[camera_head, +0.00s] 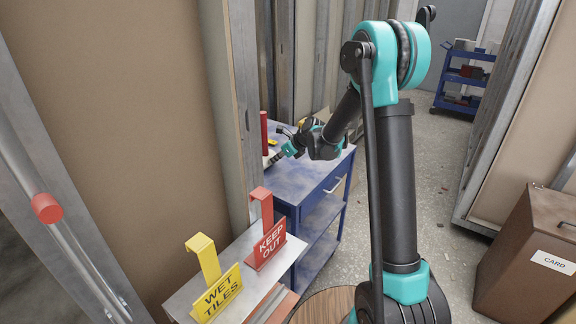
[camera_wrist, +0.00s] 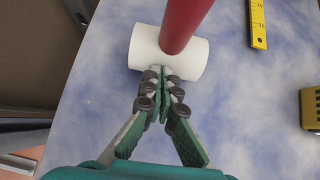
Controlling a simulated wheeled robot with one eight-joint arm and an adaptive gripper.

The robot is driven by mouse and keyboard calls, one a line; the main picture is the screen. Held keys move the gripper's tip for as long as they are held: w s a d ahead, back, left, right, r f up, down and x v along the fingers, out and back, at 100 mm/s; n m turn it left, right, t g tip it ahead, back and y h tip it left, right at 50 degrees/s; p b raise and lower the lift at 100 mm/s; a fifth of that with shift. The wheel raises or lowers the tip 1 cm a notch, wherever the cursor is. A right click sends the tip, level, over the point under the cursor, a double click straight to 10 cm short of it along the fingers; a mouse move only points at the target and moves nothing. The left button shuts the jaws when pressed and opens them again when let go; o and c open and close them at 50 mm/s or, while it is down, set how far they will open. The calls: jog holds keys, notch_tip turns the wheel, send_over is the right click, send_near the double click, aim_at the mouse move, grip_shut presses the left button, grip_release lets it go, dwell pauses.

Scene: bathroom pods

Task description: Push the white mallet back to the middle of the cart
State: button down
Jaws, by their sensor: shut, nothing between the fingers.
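The white mallet (camera_wrist: 144,47) stands on its white head with its red handle pointing up, on the blue cart top (camera_wrist: 245,125) in the wrist view. In the head view its red handle (camera_head: 264,133) rises at the cart's far left side, by a metal stud. My gripper (camera_wrist: 166,84) is shut and empty. Its fingertips are at the near side of the mallet head, at its middle below the handle; they look in contact or very close. In the head view my gripper (camera_head: 281,154) hides part of the mallet head. The cart (camera_head: 300,182) also shows there.
A yellow ruler (camera_wrist: 257,22) and a yellow-and-black object (camera_wrist: 311,108) lie right of the mallet. In the head view, red KEEP OUT (camera_head: 268,243) and yellow WET TILES (camera_head: 216,293) signs stand in front of the cart. A brown CARD box (camera_head: 520,255) is at right.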

aim_at(266, 143)
jog(key=w+a, duration=0.2)
jog(key=a, duration=0.2)
jog(key=w+a, duration=0.2)
jog(key=a, duration=0.2)
jog(key=w+a, duration=0.3)
jog(key=a, duration=0.1)
jog(key=shift+d, duration=0.1)
jog(key=shift+d, duration=0.25)
jog(key=s+d, duration=0.2)
jog(key=d, duration=0.1)
jog(key=shift+s+d+r, duration=0.25)
jog(key=shift+r, duration=0.1)
jog(key=v, duration=0.8)
jog(key=shift+s+d+r, duration=0.1)
jog(key=shift+d+r, duration=0.1)
jog(key=shift+r, duration=0.1)
jog(key=s+d+f+n+h, duration=0.2)
jog(key=s+d+n, duration=0.6)
jog(key=s, duration=0.5)
jog(key=s+d+f+n+h, duration=0.3)
jog(key=s+d+n, duration=0.5)
jog(key=s+d, duration=0.4)
jog(key=s+d+f+n+h, duration=0.2)
jog(key=s+d+f+n, duration=0.2)
jog(key=s+d+n, duration=0.4)
jog(key=s+d, duration=0.2)
jog(key=s, duration=0.4)
jog(key=shift+s+f+h, duration=0.3)
jog(key=shift+s+h, duration=0.1)
